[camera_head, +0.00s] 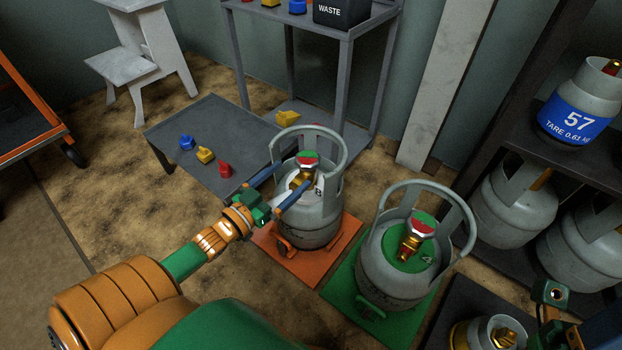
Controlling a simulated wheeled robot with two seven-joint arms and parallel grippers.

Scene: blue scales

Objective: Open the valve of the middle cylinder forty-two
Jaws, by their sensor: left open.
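The grey cylinder with a green top (398,270) stands upright on a green mat (352,312), between two others. Its label shows a 4; the rest is hidden. Its brass valve (410,246) has a red and green knob (421,229). Another grey cylinder (308,232), with a white top and its own brass valve (301,180), stands on an orange mat (337,262). My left gripper (293,176) is open, its blue fingers at this orange-mat cylinder's valve; contact is unclear. Part of my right gripper (553,293) shows at the lower right; its fingers are not clear.
A low grey table (228,131) carries coloured caps. A white step stool (140,50) stands behind.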

